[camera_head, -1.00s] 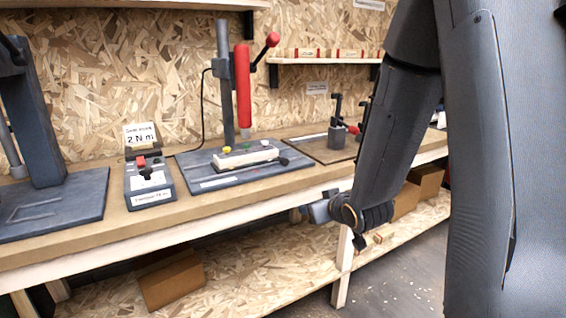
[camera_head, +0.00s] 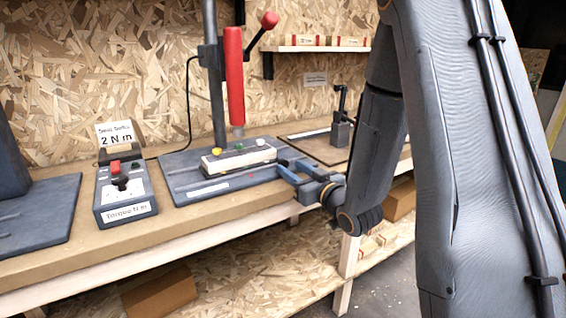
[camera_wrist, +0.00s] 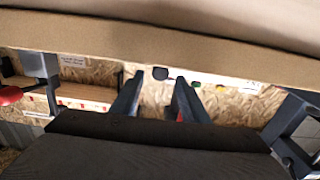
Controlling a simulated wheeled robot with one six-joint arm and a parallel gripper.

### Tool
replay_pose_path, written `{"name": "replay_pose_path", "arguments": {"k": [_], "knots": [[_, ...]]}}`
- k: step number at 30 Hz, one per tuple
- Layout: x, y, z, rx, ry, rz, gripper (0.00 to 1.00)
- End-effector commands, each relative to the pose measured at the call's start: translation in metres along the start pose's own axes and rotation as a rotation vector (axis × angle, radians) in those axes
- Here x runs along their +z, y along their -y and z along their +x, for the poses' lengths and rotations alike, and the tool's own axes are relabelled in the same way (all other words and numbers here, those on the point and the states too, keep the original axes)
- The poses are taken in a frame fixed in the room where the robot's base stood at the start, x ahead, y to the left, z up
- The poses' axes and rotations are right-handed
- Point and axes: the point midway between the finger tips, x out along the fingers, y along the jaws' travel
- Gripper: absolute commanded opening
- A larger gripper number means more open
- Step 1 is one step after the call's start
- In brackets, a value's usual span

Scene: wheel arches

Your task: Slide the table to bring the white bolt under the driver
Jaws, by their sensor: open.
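The sliding table is a pale block (camera_head: 238,160) on a dark blue base plate (camera_head: 190,185). Along its top sit a yellow bolt (camera_head: 216,151), a green bolt (camera_head: 239,147) and a white bolt (camera_head: 260,142), left to right. The red driver (camera_head: 235,75) hangs upright, its grey tip just above the green bolt or close to it. My gripper (camera_head: 285,167) is open at the right end of the table. I cannot tell whether it touches. Its two fingers also show in the wrist view (camera_wrist: 155,95), with nothing clearly held between them.
A torque box (camera_head: 122,192) and a "2 N m" sign (camera_head: 115,134) stand left on the bench. A red-knobbed lever (camera_head: 269,20) rises beside the driver. A second fixture (camera_head: 341,130) stands to the right. A shelf with boxes (camera_head: 318,41) hangs behind.

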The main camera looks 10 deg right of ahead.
Motion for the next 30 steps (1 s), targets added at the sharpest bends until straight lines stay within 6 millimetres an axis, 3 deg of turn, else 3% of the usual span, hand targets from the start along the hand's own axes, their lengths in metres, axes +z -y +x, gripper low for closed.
{"name": "replay_pose_path", "arguments": {"k": [9,21,28,30], "knots": [[0.0,0.0,0.045,0.0,0.001,0.001,0.41],[0.001,0.0,0.053,0.001,0.002,0.001,0.41],[0.001,0.0,0.053,0.001,0.002,0.001,0.04],[0.001,0.0,0.053,0.001,0.002,0.001,0.0]]}}
